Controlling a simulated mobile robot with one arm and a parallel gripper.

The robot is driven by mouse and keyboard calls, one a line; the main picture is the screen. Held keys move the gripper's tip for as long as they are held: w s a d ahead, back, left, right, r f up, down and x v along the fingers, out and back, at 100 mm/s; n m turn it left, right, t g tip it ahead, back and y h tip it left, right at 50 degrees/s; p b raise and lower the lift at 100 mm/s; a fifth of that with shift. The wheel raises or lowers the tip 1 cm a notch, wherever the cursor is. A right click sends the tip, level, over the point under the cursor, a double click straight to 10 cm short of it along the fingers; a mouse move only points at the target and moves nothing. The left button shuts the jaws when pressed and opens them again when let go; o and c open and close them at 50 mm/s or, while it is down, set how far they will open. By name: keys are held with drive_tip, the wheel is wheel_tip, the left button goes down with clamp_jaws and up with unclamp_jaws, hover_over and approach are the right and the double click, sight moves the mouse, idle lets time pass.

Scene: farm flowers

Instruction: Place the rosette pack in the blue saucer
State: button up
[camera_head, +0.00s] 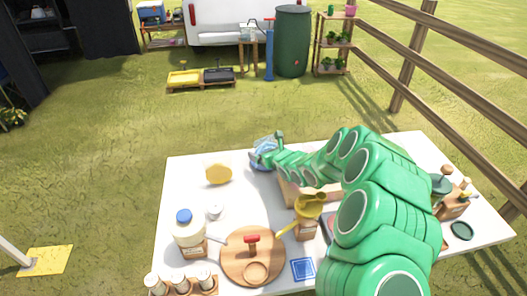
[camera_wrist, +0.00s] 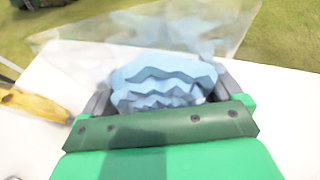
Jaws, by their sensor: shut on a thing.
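The rosette pack (camera_wrist: 165,82) is pale blue and ruffled, with a clear film spreading beyond it in the wrist view. My gripper (camera_wrist: 163,100) is shut on it, one finger on each side. In the head view the pack (camera_head: 262,152) shows as a small blue shape at the end of my green arm, over the far left-middle edge of the white table (camera_head: 190,171).
A yellow item (camera_head: 218,174) lies left of my gripper. Nearer are a blue-lidded jar (camera_head: 188,232), a round wooden board (camera_head: 238,268), a yellow funnel-like item (camera_head: 307,208) and a blue square tile (camera_head: 302,269). My arm covers much of the right side.

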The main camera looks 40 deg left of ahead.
sight(268, 146)
drive_tip(key=shift+f, duration=0.25)
drive_tip(key=o, duration=0.7)
drive_tip(key=shift+f, duration=0.1)
drive_tip(key=shift+s, duration=0.1)
drive_tip(key=shift+d+r, duration=0.2)
drive_tip(key=shift+r, duration=0.4)
drive_tip(key=shift+s+d+r, duration=0.15)
drive_tip(key=shift+d+r, duration=0.2)
drive_tip(key=shift+d, duration=0.2)
drive_tip(key=shift+s+d+r, duration=0.35)
drive_tip(key=shift+d+r, duration=0.2)
drive_tip(key=shift+d, duration=0.05)
drive_tip(key=shift+a+r, duration=0.1)
drive_tip(key=shift+r, duration=3.2)
